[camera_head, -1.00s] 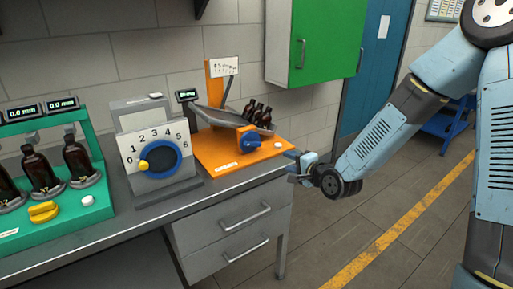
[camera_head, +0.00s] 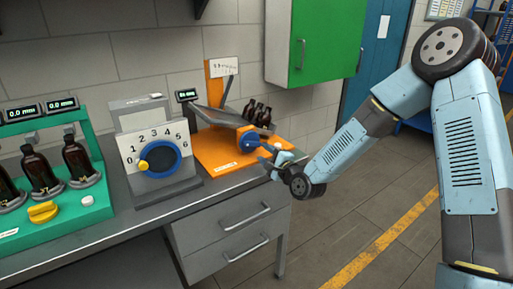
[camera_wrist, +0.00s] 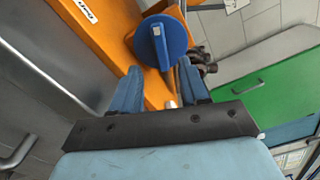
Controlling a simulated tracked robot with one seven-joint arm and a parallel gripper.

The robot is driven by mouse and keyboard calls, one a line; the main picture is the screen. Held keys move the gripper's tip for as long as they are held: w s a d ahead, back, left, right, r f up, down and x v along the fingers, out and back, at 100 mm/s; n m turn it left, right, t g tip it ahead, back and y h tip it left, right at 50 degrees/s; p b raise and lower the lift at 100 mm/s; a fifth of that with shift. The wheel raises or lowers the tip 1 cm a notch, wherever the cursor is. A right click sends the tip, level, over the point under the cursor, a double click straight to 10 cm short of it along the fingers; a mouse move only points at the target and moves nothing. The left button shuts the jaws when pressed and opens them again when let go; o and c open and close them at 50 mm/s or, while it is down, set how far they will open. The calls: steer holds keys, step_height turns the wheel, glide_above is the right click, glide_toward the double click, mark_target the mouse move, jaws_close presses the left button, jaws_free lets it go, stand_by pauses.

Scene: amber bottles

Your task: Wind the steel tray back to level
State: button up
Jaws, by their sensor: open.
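The steel tray (camera_head: 212,116) sits on the orange stand (camera_head: 216,155) and is tilted, its right end lower in the head view. Several amber bottles (camera_head: 257,114) stand together at its low right end. A blue knob (camera_head: 248,138) is on the stand's front; it also shows in the wrist view (camera_wrist: 160,42), ahead of my fingers. My gripper (camera_head: 267,152) is close to the knob at the stand's front right corner. In the wrist view my blue fingers (camera_wrist: 158,86) are apart, with nothing gripped between them. The small display (camera_head: 187,95) is too small to read.
A grey dial unit (camera_head: 155,150) with a blue ring and yellow pointer stands left of the stand. A green rig (camera_head: 60,222) with amber bottles and a yellow knob (camera_head: 43,212) is further left. A green cabinet (camera_head: 310,40) hangs above right.

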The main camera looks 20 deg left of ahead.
mark_target(254, 145)
steer(key=x, duration=0.6)
steer(key=shift+w+a, duration=0.2)
steer(key=shift+a, duration=0.05)
jaws_close()
steer(key=shift+d, duration=0.15)
